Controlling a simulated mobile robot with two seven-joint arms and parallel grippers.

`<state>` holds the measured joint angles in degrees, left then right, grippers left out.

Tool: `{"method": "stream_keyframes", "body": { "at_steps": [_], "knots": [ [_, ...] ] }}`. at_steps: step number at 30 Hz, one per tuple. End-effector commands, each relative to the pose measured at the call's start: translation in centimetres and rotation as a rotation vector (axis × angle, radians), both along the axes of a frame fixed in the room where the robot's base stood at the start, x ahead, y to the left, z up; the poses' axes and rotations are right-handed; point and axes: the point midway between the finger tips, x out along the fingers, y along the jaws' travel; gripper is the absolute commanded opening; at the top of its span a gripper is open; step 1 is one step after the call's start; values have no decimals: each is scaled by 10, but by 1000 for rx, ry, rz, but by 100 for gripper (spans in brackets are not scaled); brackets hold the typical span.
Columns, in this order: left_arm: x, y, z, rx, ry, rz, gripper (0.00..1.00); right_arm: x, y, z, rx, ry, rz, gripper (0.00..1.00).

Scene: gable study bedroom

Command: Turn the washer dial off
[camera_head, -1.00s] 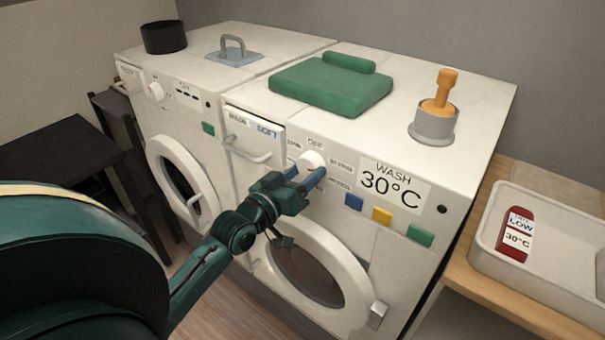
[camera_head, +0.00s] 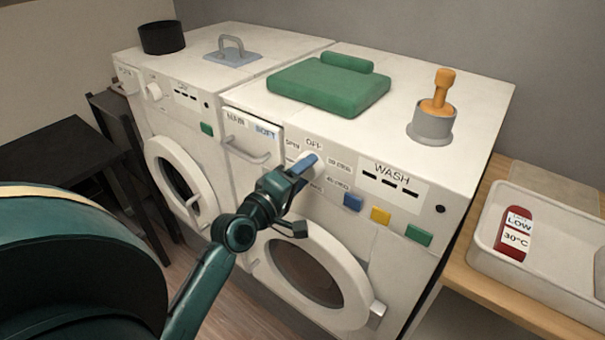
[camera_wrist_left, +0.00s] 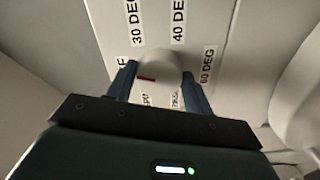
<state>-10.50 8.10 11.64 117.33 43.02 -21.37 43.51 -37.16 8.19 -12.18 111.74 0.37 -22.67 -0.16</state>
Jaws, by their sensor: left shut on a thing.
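The washer (camera_head: 395,250) is the right-hand white machine. Its display (camera_head: 392,180) reads WASH above several dashes. My left gripper (camera_head: 307,165), with blue fingers, is shut on the white round washer dial (camera_head: 317,157), below the OFF label. In the left wrist view the fingers (camera_wrist_left: 159,72) stand on either side of the dial (camera_wrist_left: 160,63). Its red mark (camera_wrist_left: 146,78) points left, towards the side of a partly hidden label ending in F. Labels for 30, 40 and 60 DEG sit around it. My right gripper is not in view.
The round door (camera_head: 345,300) lies below. A tray (camera_head: 485,255) sits at right.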

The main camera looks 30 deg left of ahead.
Motion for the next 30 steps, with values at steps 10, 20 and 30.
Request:
{"method": "stream_keyframes", "body": {
  "at_steps": [10, 20, 30],
  "knots": [
    [0, 0, 2, -213, 16, 0, 29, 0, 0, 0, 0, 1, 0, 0],
    [0, 0, 2, -286, 21, 0, 29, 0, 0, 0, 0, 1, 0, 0],
    [0, 0, 2, -293, 22, 0, 29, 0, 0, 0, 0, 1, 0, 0]
  ]
}}
